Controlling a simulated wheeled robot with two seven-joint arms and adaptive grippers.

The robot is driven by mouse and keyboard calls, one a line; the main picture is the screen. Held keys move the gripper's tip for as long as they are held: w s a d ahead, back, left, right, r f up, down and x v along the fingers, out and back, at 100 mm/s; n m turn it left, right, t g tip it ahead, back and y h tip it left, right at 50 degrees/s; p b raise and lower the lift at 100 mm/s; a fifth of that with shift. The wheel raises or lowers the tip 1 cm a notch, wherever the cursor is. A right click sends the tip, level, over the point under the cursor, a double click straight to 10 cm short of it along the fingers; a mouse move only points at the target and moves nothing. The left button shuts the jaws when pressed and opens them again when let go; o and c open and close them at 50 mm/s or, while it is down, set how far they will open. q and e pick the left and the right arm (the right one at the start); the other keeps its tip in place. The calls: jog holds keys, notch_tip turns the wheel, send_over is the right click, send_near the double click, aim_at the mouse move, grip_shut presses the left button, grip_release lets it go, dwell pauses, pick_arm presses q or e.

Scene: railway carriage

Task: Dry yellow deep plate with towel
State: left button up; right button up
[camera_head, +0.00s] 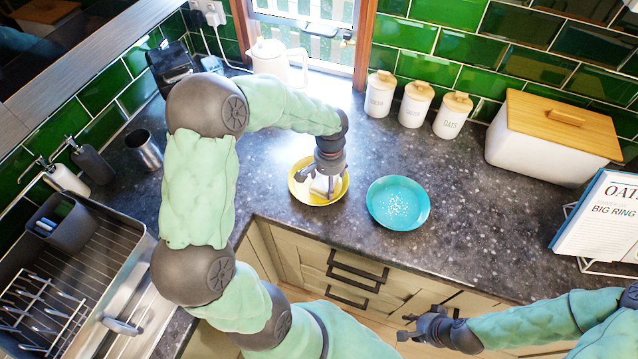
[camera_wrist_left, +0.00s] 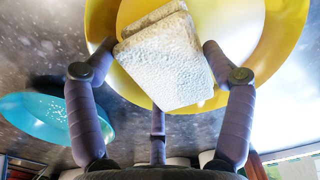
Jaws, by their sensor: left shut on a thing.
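The yellow deep plate (camera_head: 299,192) rests on the dark speckled worktop, and its inside fills the top of the left wrist view (camera_wrist_left: 284,35). A folded white towel (camera_head: 319,187) lies over the plate's inside. In the left wrist view the towel (camera_wrist_left: 170,65) is a thick pad between the fingers of my left gripper (camera_wrist_left: 160,75). My left gripper (camera_head: 328,180) points down over the plate and is shut on the towel. My right gripper (camera_head: 408,326) is open and empty, low in front of the cabinet drawers.
A turquoise plate (camera_head: 398,203) with white specks stands close right of the yellow plate. White canisters (camera_head: 416,103), a bread box (camera_head: 548,145) and a white kettle (camera_head: 270,60) stand behind. A metal cup (camera_head: 144,150) and a sink with dish rack (camera_head: 40,310) are left. Worktop is clear right of the turquoise plate.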

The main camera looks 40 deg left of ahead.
pick_arm(q)
jog(key=shift+d+f, duration=0.15)
jog(key=shift+d, duration=0.55)
jog(key=shift+s+a+r+p, duration=0.15)
jog(key=shift+a+r+p, duration=0.15)
jog(key=shift+a, duration=0.45)
jog(key=shift+s+a+r+p, duration=0.1)
jog(key=shift+a+r+p, duration=0.15)
jog(key=shift+a, duration=0.5)
jog(key=shift+r+p, duration=2.95)
jog(key=shift+r, duration=1.35)
jog(key=shift+f, duration=0.1)
